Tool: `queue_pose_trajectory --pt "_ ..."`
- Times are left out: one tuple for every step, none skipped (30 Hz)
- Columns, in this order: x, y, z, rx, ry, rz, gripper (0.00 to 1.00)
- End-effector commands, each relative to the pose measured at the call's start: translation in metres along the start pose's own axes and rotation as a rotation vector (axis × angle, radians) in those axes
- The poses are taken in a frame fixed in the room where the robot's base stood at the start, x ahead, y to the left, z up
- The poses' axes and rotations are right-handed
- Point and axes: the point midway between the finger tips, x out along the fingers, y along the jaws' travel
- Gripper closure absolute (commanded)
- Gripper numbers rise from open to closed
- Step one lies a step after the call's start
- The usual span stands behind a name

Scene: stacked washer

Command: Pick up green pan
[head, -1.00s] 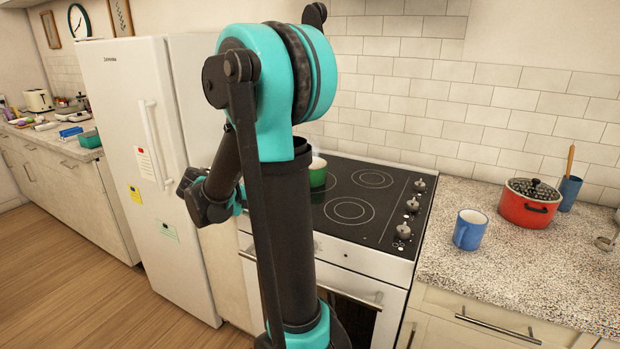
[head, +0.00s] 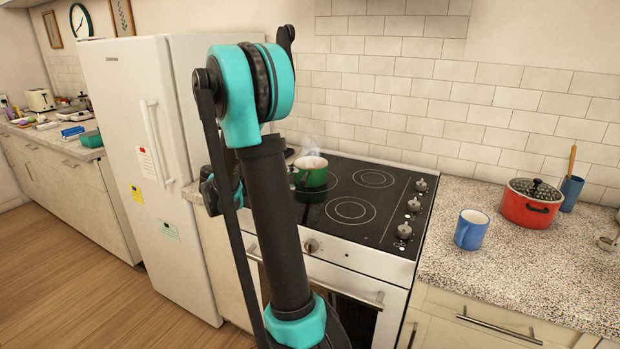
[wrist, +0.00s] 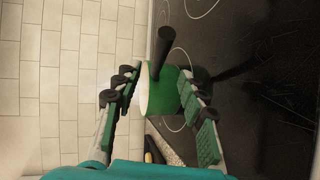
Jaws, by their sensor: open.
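The green pan (head: 314,178) stands on the black glass stovetop with steam rising from its pale inside. It also shows in the wrist view (wrist: 168,98), seen sideways, with its dark handle (wrist: 163,46) pointing up in that picture. My gripper (wrist: 157,78) is open, with one finger on each side of the pan's green body. The right-hand finger looks very near the pan's wall; I cannot tell whether it touches. In the head view my own arm hides most of the gripper.
The stovetop (head: 365,205) has bare burners right of the pan, with knobs along its right edge. A blue mug (head: 470,230) and a red lidded pot (head: 528,208) stand on the right counter. A white fridge (head: 150,110) stands left. A tiled wall is behind.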

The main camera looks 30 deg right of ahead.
Motion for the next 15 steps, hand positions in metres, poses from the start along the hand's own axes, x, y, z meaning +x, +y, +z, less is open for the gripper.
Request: queue_pose_trajectory --pt "0.008 0.000 0.000 0.001 -0.002 0.000 0.59" --pt "0.011 0.000 0.000 0.001 -0.002 0.000 0.59" --pt "0.014 0.000 0.000 0.001 -0.001 0.000 0.59" --pt "0.016 0.000 0.000 0.001 -0.001 0.000 0.59" --pt "0.018 0.000 0.000 0.001 0.000 0.000 0.59" --pt "0.019 0.000 0.000 0.001 0.000 0.000 0.59" --pt "0.020 0.000 0.000 0.001 0.000 0.000 0.59" --pt "0.022 0.000 0.000 0.001 0.000 0.000 0.59" --pt "0.026 0.001 -0.001 0.001 0.000 0.000 0.59" --pt "0.029 0.001 -0.002 0.001 -0.001 0.000 0.59" --pt "0.033 0.001 -0.002 0.001 -0.002 0.000 0.59" --pt "0.039 0.002 -0.003 0.002 -0.002 0.000 0.59" --pt "0.044 0.002 -0.004 0.002 -0.002 0.000 0.59" --pt "0.048 0.003 -0.005 0.001 -0.002 0.000 0.59" --pt "0.054 0.003 -0.006 0.001 -0.002 0.000 0.59"
